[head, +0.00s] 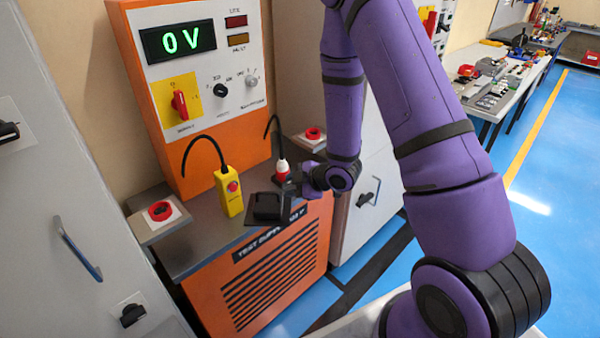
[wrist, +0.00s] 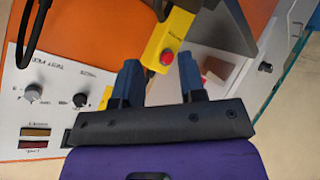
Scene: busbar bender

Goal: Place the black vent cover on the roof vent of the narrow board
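My gripper (head: 292,190) is over the grey worktop in the head view. In the wrist view its two dark blue fingers (wrist: 160,82) stand apart, with nothing visible held between them. A black block on a flat square plate (head: 269,207) shows right beside my gripper in the head view, near the worktop's front edge. It may be the vent cover, but I cannot tell whether it lies on the worktop or belongs to the gripper. The wrist view shows no clear vent cover. The roof vent and the narrow board cannot be made out for certain.
An orange test cabinet (head: 187,135) with a 0 V display stands behind the worktop (head: 200,240). A yellow pendant (head: 230,192), also in the wrist view (wrist: 168,40), and a red-white plug (head: 282,170) stand close by. A grey cabinet (head: 60,160) is at left. Blue floor is free at right.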

